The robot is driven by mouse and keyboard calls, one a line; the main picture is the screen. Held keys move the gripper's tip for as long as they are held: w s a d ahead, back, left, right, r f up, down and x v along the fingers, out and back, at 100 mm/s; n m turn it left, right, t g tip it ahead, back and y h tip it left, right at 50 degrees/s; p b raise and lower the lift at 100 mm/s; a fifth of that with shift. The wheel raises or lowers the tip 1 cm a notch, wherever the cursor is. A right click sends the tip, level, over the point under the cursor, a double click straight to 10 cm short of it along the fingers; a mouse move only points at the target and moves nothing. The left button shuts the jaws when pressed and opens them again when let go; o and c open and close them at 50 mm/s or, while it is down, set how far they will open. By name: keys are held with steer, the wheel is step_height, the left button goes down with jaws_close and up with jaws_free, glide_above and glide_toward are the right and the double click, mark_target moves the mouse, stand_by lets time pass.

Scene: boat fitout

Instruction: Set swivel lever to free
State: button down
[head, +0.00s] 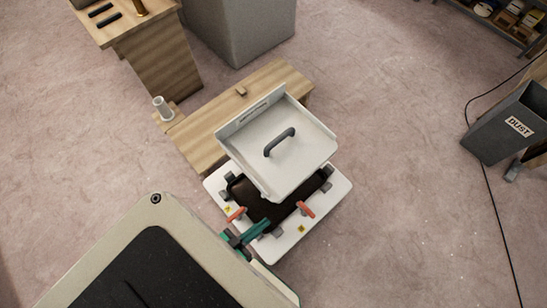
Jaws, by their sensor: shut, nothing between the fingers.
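Two orange-red levers stand on the near side of a white base plate, one at the left (236,214) and one at the right (305,209). I see no label that tells which is the swivel lever, and their settings are too small to read. A teal and dark part that looks like my gripper (262,229) reaches over the plate's near left edge, between the levers and closer to the left one. It appears shut and empty. Its fingertips are small and hard to make out. No contact with a lever is clear.
A white tray-like panel with a dark handle (279,141) overhangs the plate's far part and a dark recess. A wooden bench (195,140) stands behind, with a grey cup (162,107) beside it. A DUST bin (505,125) is far right. Floor right of the plate is clear.

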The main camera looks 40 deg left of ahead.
steer(key=d+r+y, duration=0.1)
steer(key=d+r, duration=0.7)
steer(key=r, duration=0.3)
steer(key=d+r+y, duration=0.1)
steer(key=d+r, duration=0.7)
steer(key=r, duration=0.4)
steer(key=shift+r+m, duration=0.2)
steer(key=shift+m, duration=0.2)
steer(key=shift+w, duration=0.15)
